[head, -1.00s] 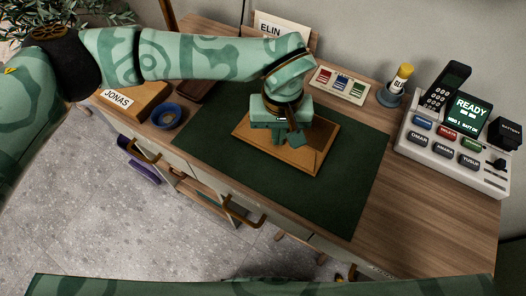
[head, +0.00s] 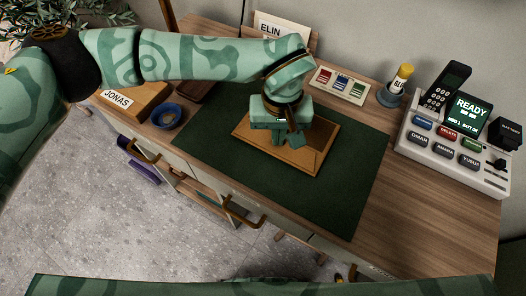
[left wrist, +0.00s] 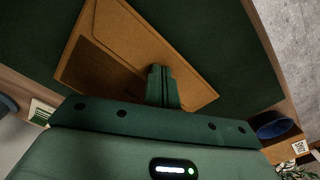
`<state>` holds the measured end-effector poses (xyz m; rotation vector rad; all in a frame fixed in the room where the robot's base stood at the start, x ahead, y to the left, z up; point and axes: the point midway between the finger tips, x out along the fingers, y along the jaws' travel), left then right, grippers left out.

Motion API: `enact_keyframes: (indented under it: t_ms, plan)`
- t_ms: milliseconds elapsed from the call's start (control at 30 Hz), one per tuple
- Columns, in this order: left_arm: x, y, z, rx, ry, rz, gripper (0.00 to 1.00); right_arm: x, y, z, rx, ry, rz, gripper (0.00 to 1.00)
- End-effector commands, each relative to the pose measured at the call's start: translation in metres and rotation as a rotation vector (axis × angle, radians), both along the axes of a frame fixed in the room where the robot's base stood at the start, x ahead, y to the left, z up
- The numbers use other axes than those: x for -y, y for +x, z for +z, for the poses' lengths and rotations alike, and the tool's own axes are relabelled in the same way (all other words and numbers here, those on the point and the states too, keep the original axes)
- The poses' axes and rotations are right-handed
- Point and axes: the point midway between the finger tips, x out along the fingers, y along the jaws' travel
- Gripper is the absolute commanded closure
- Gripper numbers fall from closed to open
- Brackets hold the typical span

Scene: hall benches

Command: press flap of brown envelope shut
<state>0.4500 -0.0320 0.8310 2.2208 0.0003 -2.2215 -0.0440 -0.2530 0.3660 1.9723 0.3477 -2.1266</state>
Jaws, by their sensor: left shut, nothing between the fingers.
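The brown envelope (head: 308,157) lies on a dark green desk mat (head: 345,205). It also shows in the left wrist view (left wrist: 120,50), where the edge of its flap runs across it as a line. My left gripper (head: 287,141) is over the middle of the envelope with its fingers pointing down. In the left wrist view its shut fingers (left wrist: 161,72) appear against the envelope. I cannot tell for sure whether the fingertips touch the paper. The gripper hides part of the envelope and flap. My right gripper is not in view.
A blue bowl (head: 166,116) and a box labelled JONAS (head: 128,98) stand at the left. A tray of coloured pieces (head: 340,84), a glue bottle (head: 400,80) and a phone console (head: 455,145) stand behind and right. The mat's front part is clear.

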Motion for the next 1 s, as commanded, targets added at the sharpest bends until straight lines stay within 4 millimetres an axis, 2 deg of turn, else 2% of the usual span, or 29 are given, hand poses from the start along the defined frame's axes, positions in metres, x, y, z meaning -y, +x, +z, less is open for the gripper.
enact_keyframes:
  t_ms: [700,1000]
  plan:
    - [0.000,0.000,0.066,0.003,0.001,0.000,1.00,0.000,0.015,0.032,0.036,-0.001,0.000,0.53]
    - [0.000,0.000,0.070,-0.001,0.000,0.000,1.00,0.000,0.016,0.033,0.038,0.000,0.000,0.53]
